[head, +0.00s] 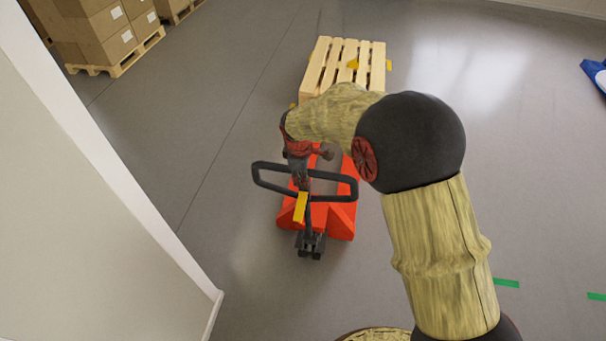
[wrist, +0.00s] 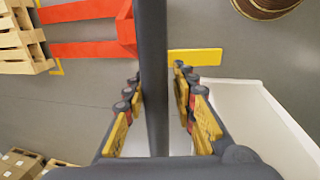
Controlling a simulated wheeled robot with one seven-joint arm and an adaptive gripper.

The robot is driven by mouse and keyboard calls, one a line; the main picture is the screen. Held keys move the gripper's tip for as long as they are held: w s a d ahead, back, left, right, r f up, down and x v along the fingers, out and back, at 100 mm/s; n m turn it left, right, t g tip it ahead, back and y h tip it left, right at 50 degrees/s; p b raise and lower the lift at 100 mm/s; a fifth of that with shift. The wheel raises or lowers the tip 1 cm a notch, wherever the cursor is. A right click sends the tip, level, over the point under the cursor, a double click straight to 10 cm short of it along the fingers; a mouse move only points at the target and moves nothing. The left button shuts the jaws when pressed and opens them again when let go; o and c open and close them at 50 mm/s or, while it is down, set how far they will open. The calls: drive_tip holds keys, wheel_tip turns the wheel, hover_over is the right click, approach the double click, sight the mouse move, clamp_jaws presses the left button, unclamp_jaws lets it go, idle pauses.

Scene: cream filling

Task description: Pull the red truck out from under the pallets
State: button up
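The red truck (head: 342,222) is a pallet jack with a black loop handle (head: 262,178) and a yellow piece (head: 300,207) below it. In the wrist view, its two red forks (wrist: 90,48) run left to the wooden pallets (wrist: 20,40). The pallets show behind the truck in the head view (head: 345,62); my arm hides where the forks meet them. My gripper (head: 300,176) is down at the handle. In the wrist view, my gripper (wrist: 160,82) is open, its fingers on either side of the black handle bar (wrist: 153,50), with a gap visible on the right.
A white wall end (head: 110,170) stands close on the left. Pallets of cardboard boxes (head: 110,35) are at the back left. Yellow corner marks (head: 389,65) lie by the pallets, and green tape (head: 506,283) is on the floor at right. Grey floor around the truck is clear.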

drive_tip(key=o, duration=0.3)
drive_tip(key=shift+o, duration=0.2)
drive_tip(key=v, duration=1.2)
drive_tip(key=s+d+f+m+t+b, duration=0.1)
drive_tip(key=s+d+m+b, duration=0.4)
drive_tip(key=s, duration=0.5)
drive_tip(key=s+d+f+m+t+b, duration=0.1)
drive_tip(key=s+d+f+m+b, duration=0.3)
drive_tip(key=s+d+b, duration=0.4)
drive_tip(key=s+d+f+m+t+b, duration=0.1)
drive_tip(key=s+d+f+m+b, duration=0.2)
drive_tip(key=s+d+m+b, duration=0.3)
drive_tip(key=s+d+b, duration=0.1)
drive_tip(key=s+b, duration=0.1)
drive_tip(key=s, duration=0.3)
drive_tip(key=shift+s+d+f+m, duration=0.15)
drive_tip(key=shift+s+d+m, duration=0.15)
drive_tip(key=shift+m, duration=0.1)
